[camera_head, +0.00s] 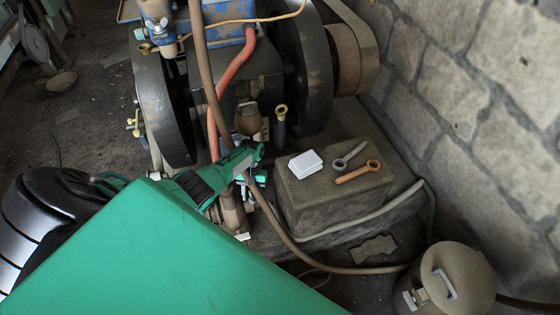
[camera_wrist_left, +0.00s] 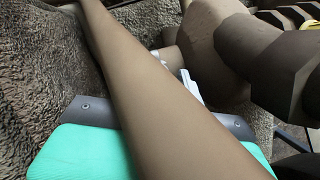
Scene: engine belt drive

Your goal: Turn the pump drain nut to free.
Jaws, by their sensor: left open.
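My left gripper (camera_head: 262,164) reaches in from the left in the head view, its green fingers apart, close to the brown hose and above the small pump body (camera_head: 231,212). In the left wrist view, the brown hose (camera_wrist_left: 145,90) crosses in front of the green gripper part (camera_wrist_left: 80,150) and hides much of the space between the fingers. A large brown part with hexagonal faces (camera_wrist_left: 290,75) stands at the right there, apart from the visible green part. I cannot tell for certain which part is the drain nut. My right gripper is not in view.
A stone block (camera_head: 310,199) right of the gripper bears a white box (camera_head: 306,164), a grey wrench (camera_head: 350,155) and an orange wrench (camera_head: 357,172). Dark flywheels (camera_head: 302,75) and a red hose (camera_head: 228,85) are behind. A tan canister (camera_head: 455,280) stands at lower right, near the stone wall.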

